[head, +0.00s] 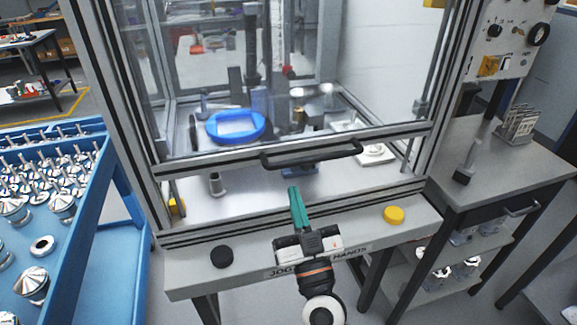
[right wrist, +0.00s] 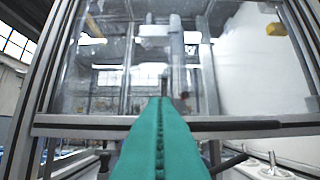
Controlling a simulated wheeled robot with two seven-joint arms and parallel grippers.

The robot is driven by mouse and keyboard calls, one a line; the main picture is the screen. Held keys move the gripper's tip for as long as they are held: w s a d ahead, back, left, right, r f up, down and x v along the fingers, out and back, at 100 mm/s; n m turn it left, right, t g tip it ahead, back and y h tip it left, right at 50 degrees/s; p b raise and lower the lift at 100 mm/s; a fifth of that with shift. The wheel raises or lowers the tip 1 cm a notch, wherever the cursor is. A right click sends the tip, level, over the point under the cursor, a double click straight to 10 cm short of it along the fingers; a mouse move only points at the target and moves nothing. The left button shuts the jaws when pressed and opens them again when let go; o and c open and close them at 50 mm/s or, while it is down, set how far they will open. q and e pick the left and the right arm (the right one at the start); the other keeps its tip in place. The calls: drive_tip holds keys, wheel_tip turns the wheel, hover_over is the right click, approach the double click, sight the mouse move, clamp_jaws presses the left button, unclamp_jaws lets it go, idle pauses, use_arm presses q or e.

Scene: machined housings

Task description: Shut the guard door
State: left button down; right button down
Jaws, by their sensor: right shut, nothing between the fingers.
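The guard door is a clear panel in a metal frame (head: 200,165) with a dark bar handle (head: 312,154) on its lower rail. The door is partly lowered, and an open gap shows between its lower rail and the machine's front sill. My right gripper (head: 294,190) has green fingers shut together with nothing between them. In the head view it is in front of the gap, below the handle. In the right wrist view the fingers (right wrist: 163,105) point toward the door, and the lower rail (right wrist: 80,125) crosses behind them. My left gripper is not in view.
A blue ring-shaped part (head: 235,126) sits inside the machine. A black button (head: 222,257) and a yellow button (head: 393,215) are on the front ledge. A blue cart (head: 92,240) with metal parts stands left, and a grey bench (head: 500,165) stands right.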

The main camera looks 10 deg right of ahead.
sight(283, 166)
drive_tip(key=w, duration=0.3)
drive_tip(key=w+r, duration=0.1)
drive_tip(key=w, duration=0.2)
drive_tip(key=w+p, duration=0.1)
drive_tip(key=w, duration=0.1)
drive_tip(key=shift+w+a+r, duration=0.15)
drive_tip(key=shift+w+r, duration=0.2)
drive_tip(key=shift+w, duration=0.05)
drive_tip(key=shift+w+f, duration=0.1)
drive_tip(key=shift+f, duration=0.4)
drive_tip(key=shift+f, duration=0.1)
wheel_tip(283, 166, down, 15)
drive_tip(key=b, duration=0.9)
